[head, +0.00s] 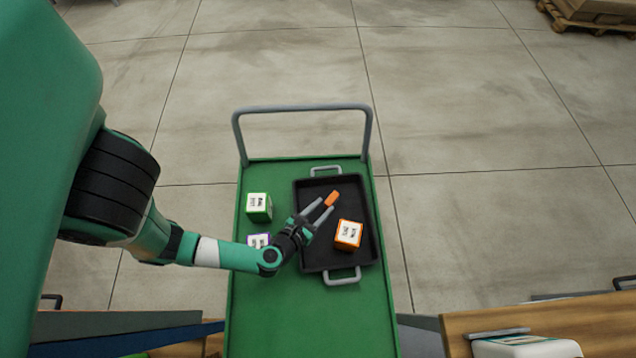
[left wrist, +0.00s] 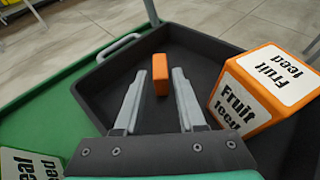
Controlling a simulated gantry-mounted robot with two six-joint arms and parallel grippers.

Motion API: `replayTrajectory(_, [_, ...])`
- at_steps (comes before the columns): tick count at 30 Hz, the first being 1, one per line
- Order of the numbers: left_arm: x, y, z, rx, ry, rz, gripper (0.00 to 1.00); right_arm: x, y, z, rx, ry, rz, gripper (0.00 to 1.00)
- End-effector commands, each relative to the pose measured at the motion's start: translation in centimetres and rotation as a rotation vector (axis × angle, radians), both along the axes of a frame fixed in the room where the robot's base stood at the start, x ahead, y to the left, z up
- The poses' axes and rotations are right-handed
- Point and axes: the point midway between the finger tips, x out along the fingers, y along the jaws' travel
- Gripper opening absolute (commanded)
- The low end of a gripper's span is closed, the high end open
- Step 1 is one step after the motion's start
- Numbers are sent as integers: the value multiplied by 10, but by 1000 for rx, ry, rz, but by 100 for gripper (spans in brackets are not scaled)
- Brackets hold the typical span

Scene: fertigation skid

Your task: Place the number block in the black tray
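The black tray (head: 309,256) lies on the green cart top, with grey handles at both ends; it fills much of the left wrist view (left wrist: 110,78). A small plain orange block (head: 331,198) is in the tray; it shows in the left wrist view (left wrist: 160,74). No number is readable on it. My left gripper (head: 322,205) is over the tray, its fingers (left wrist: 158,85) spread on either side of the line to the orange block, with gaps visible. Whether the tips reach around it is unclear. My right gripper is not in view.
An orange-edged "Fruit feed" cube (head: 347,235) sits in the tray, right of the gripper. A green-edged cube (head: 259,207) and a partly hidden purple-edged cube (head: 258,240) are on the cart (head: 310,315), left of the tray. The cart's near part is clear.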

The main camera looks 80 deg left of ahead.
Motion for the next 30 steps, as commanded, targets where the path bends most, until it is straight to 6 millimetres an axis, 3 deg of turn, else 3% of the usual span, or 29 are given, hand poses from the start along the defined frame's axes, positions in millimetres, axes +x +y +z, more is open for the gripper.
replayTrajectory(3, [-7,-9,5,0,0,-7,39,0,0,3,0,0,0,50])
replayTrajectory(12, [-15,-13,8,1,0,2,39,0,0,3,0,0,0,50])
replayTrajectory(20, [-14,-13,8,1,-1,0,39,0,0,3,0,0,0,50])
replayTrajectory(23, [0,-19,18,15,-27,-31,39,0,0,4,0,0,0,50])
replayTrajectory(26, [43,-39,54,78,-106,-132,39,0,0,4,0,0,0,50])
replayTrajectory(29, [105,-73,127,239,-242,-289,39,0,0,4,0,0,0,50])
replayTrajectory(30, [128,-88,166,338,-303,-351,39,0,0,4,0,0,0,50])
